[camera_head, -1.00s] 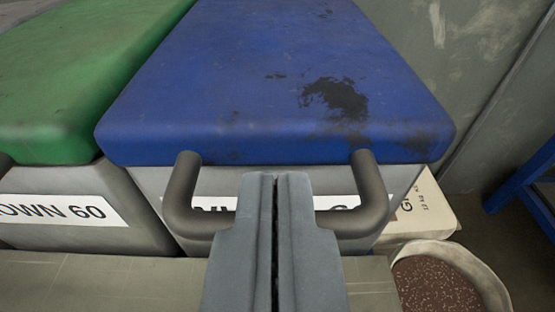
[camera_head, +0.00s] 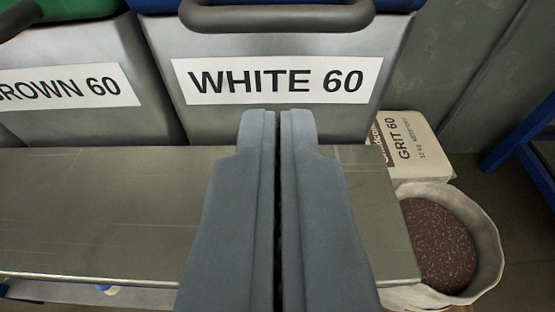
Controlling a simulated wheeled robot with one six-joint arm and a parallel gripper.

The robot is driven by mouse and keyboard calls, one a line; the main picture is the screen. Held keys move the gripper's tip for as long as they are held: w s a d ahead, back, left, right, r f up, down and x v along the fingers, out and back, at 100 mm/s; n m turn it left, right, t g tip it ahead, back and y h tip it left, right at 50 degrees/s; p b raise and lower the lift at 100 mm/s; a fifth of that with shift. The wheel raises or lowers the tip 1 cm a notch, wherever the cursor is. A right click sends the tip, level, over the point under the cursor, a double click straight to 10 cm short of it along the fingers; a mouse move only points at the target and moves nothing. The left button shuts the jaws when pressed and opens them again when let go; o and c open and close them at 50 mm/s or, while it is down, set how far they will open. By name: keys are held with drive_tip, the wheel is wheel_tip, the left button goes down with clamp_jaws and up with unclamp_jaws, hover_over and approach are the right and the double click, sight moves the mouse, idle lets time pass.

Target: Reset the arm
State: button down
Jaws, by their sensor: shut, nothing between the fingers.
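My gripper (camera_head: 279,125) is in the lower middle of the view, its two grey fingers side by side with only a thin dark gap between them. It is shut and empty. Its fingertips appear in front of the grey bin (camera_head: 160,50) labelled "WHITE 60" (camera_head: 277,82), just below the label. The bin's dark handle (camera_head: 275,18) is at the top of the view, clear of my fingers. Only a strip of the bin's blue lid (camera_head: 405,5) shows at the top edge.
A bin labelled "BROWN 60" (camera_head: 60,88) with a green lid (camera_head: 75,12) stands left. A flat greenish ledge (camera_head: 100,205) runs below the bins. At right are a "GRIT 60" bag (camera_head: 410,145), an open sack of brown grains (camera_head: 435,240) and a blue frame (camera_head: 520,145).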

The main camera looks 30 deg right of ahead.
drive_tip(key=s+a+r+n+t+y, duration=0.2)
drive_tip(key=s+a+r, duration=0.2)
drive_tip(key=a+r, duration=0.4)
drive_tip(key=s+a+r+n+t+y, duration=0.15)
drive_tip(key=s+a+r, duration=0.25)
drive_tip(key=a+r, duration=0.4)
drive_tip(key=s+a+r+n+y, duration=0.1)
drive_tip(key=s+a+r, duration=0.3)
drive_tip(key=s, duration=0.4)
drive_tip(key=s+a+r+n+y, duration=0.2)
drive_tip(key=s+a+r, duration=0.3)
drive_tip(key=s, duration=0.3)
drive_tip(key=shift+s+a+r+t+y, duration=0.15)
drive_tip(key=shift+a+r+t+y, duration=0.2)
drive_tip(key=shift+r+y, duration=0.35)
